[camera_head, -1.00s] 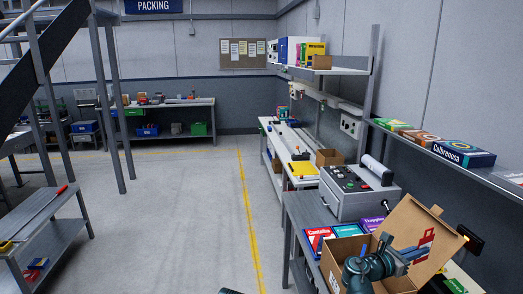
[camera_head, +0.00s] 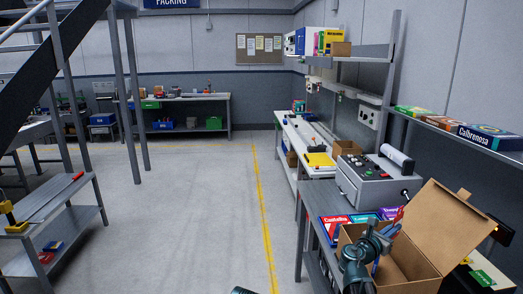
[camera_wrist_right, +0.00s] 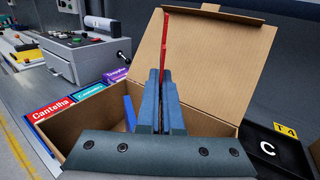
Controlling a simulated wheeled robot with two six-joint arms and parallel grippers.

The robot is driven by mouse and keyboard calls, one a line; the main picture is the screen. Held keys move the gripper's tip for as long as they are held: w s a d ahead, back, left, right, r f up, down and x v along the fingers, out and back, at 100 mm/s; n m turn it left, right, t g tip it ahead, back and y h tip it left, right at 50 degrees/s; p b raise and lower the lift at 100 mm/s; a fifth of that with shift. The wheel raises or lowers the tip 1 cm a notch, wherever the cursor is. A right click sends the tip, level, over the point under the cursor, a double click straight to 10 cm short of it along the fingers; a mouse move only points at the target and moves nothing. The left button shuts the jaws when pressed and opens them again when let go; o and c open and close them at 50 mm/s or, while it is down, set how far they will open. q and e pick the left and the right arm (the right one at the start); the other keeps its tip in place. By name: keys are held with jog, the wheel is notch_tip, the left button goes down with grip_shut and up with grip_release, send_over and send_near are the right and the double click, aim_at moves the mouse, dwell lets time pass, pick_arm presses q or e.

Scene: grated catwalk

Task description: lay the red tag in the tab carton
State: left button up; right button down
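The tab carton is an open brown cardboard box (camera_head: 408,262) on the grey bench at the right, its tabbed lid raised at the back right. It also fills the middle of the right wrist view (camera_wrist_right: 75,128). My right gripper (camera_head: 394,226) is at the carton's left part, its blue-grey fingers together. In the right wrist view the fingers (camera_wrist_right: 160,75) are shut on the thin red tag (camera_wrist_right: 165,38), seen nearly edge-on and standing up before the lid. A blue item (camera_wrist_right: 130,112) shows inside the carton, partly hidden by the fingers.
Red, teal and purple boxes (camera_head: 334,228) stand just beyond the carton. A grey control machine (camera_head: 372,185) sits behind them. A shelf with boxes (camera_head: 488,138) runs along the right wall. Open floor lies left.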

notch_tip(320, 180, down, 5)
jog(key=b, duration=0.4)
jog(key=shift+r, duration=0.1)
jog(key=c, duration=1)
grip_release()
jog(key=shift+s+a, duration=0.1)
jog(key=v, duration=1.3)
jog(key=shift+s+a, duration=0.2)
jog(key=shift+a, duration=0.05)
